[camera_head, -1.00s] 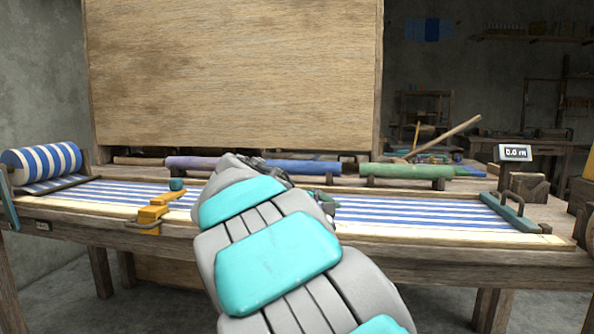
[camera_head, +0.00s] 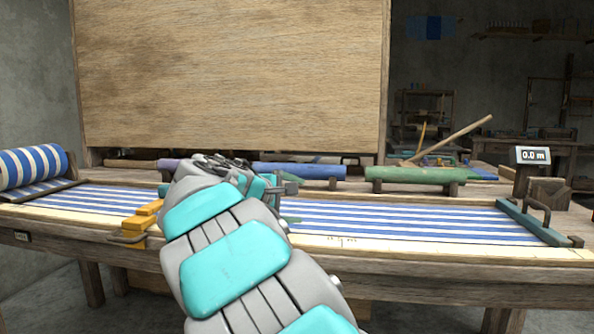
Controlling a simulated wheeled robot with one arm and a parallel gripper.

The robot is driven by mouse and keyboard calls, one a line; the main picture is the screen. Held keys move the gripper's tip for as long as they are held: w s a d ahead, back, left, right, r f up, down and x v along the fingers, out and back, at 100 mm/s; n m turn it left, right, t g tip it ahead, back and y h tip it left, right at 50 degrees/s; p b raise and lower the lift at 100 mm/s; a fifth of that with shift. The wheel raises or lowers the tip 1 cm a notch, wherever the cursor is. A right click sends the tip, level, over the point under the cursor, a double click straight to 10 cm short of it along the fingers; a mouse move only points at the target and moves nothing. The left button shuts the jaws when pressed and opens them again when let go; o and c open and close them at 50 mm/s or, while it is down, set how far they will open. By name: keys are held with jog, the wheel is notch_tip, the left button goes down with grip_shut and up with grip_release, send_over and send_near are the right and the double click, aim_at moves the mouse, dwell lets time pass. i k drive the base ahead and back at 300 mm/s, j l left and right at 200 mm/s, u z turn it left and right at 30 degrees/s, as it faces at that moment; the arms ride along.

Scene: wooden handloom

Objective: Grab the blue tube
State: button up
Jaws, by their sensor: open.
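The blue tube (camera_head: 305,170) lies level on a dark rest at the back of the loom table, between a purple tube (camera_head: 170,164) on its left and a green tube (camera_head: 418,174) on its right. My arm rises from the bottom of the picture and covers part of the table. My gripper (camera_head: 288,187) is at the arm's far end, just in front of and below the left part of the blue tube. It looks small and partly hidden by my arm; it is open and holds nothing. I cannot tell the gap in depth to the tube.
Blue-and-white striped cloth (camera_head: 400,213) covers the table, with a cloth roll (camera_head: 32,165) at left. An orange block (camera_head: 140,220) sits on the front edge. A teal bar with a handle (camera_head: 533,222) is at right. A tall wooden panel (camera_head: 230,75) stands behind.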

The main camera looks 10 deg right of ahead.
aim_at(303, 171)
jog(key=i, duration=1.2)
